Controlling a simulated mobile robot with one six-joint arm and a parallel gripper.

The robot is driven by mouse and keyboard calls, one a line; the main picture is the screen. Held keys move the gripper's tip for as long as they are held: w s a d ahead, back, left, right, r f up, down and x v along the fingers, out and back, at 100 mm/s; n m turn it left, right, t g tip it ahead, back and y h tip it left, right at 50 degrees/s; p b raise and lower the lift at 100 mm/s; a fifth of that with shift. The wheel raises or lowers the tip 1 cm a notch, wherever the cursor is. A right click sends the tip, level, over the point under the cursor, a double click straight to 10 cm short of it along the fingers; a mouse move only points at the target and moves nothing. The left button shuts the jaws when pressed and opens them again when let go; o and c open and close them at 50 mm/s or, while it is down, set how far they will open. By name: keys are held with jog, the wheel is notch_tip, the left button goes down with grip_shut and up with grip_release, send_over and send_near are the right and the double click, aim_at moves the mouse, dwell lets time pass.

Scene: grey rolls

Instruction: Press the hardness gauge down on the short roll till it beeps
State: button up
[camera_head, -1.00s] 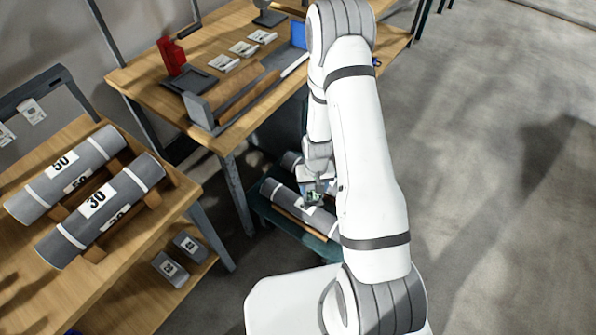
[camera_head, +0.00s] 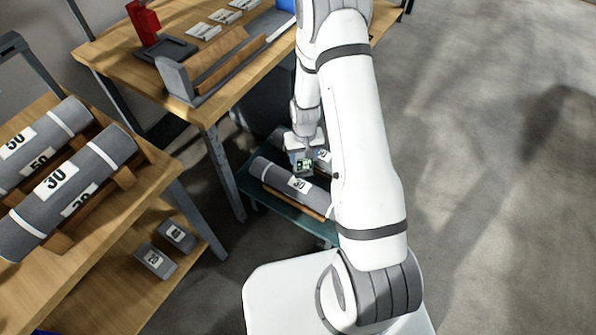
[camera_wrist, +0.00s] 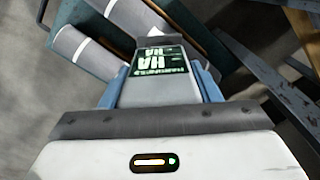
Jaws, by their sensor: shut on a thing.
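My gripper (camera_head: 303,152) is shut on the hardness gauge (camera_wrist: 160,90), a grey body with a lit green and white display marked "HA". The gauge also shows in the head view (camera_head: 305,164), above the low teal cart. On that cart lie two grey rolls with white number labels: a near roll (camera_head: 272,176) and a far roll (camera_head: 281,136), partly hidden by my arm. I cannot tell which is the short one. In the wrist view the rolls are at upper left, a grey roll with white band (camera_wrist: 83,50) nearest. The gauge's foot is hidden, and no contact with a roll is visible.
The teal cart (camera_head: 300,217) stands beside a wooden table (camera_head: 222,103) holding a red stand (camera_head: 143,20) and trays. At left, a wooden bench (camera_head: 150,205) bears two rolls, one marked 30 (camera_head: 90,170), with small grey blocks (camera_head: 155,261) below. Floor at right is clear.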

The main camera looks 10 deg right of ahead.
jog(key=w+f+b, duration=0.5)
jog(key=f+b, duration=0.4)
jog(key=b, duration=0.9)
jog(key=shift+w+f, duration=0.2)
jog(key=shift+f, duration=0.2)
jog(key=shift+r, duration=0.1)
jog(key=shift+s, duration=0.1)
notch_tip(320, 180, down, 6)
jog(key=b, duration=0.3)
jog(key=shift+b, duration=0.4)
jog(key=shift+s+f+b, duration=0.1)
jog(key=shift+f+b, duration=0.25)
jog(key=shift+f, duration=0.3)
dwell(0.8)
